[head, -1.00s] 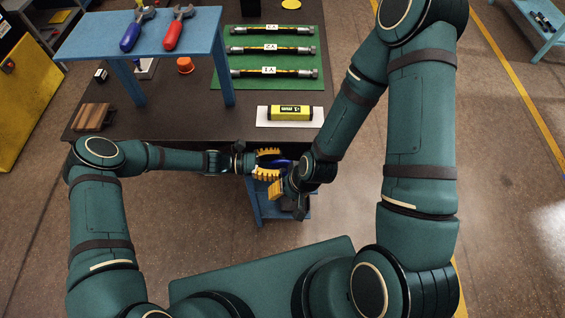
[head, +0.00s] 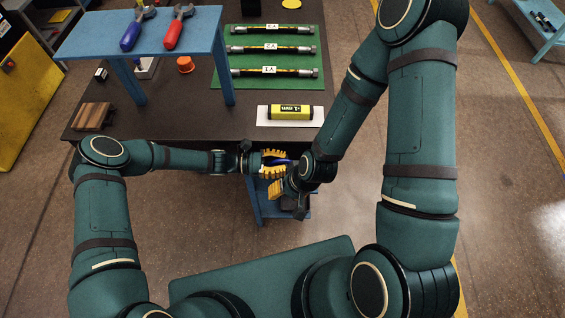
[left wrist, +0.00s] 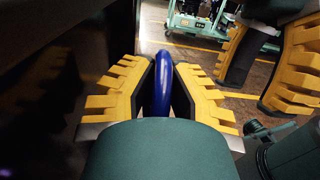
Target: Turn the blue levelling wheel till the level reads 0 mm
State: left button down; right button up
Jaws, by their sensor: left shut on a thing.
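The blue levelling wheel (head: 282,162) is at the table's front edge in the head view, partly hidden by my grippers. In the left wrist view its rim (left wrist: 163,85) stands between the two yellow-padded fingers of my left gripper (left wrist: 160,82). My left gripper (head: 274,164) is shut on the rim. My right gripper (head: 286,192) is just in front of the wheel, its fingers apart and empty; they also show at the right of the left wrist view (left wrist: 262,68). The yellow level (head: 290,112) lies on the table; its display is too small to read surely.
The level rests on a white plate (head: 262,122). Several labelled hoses (head: 272,48) lie on a green mat (head: 262,85). A blue raised shelf (head: 90,40) holds blue- and red-handled tools. A wooden block (head: 93,115) and an orange cup (head: 185,64) are on the left.

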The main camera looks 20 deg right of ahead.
pick_arm(q)
jog(key=shift+f+b, duration=0.15)
jog(key=shift+b, duration=0.2)
jog(key=h+b, duration=0.1)
jog(key=b, duration=0.1)
jog(key=g+h+b, duration=0.1)
jog(key=h+b, duration=0.1)
jog(key=b, duration=0.1)
jog(key=h+b, duration=0.1)
jog(key=b, duration=0.2)
jog(key=shift+w+a+f+h, duration=0.1)
jog(key=shift+a+f+h, duration=0.1)
jog(key=shift+a+h, duration=0.2)
jog(key=shift+r+g+b, duration=0.1)
jog(key=shift+g+b, duration=0.2)
jog(key=shift+b, duration=0.25)
jog(key=shift+r+h, duration=0.1)
jog(key=shift+h, duration=0.2)
jog(key=c, duration=0.9)
grip_release()
jog(key=shift+c, duration=0.2)
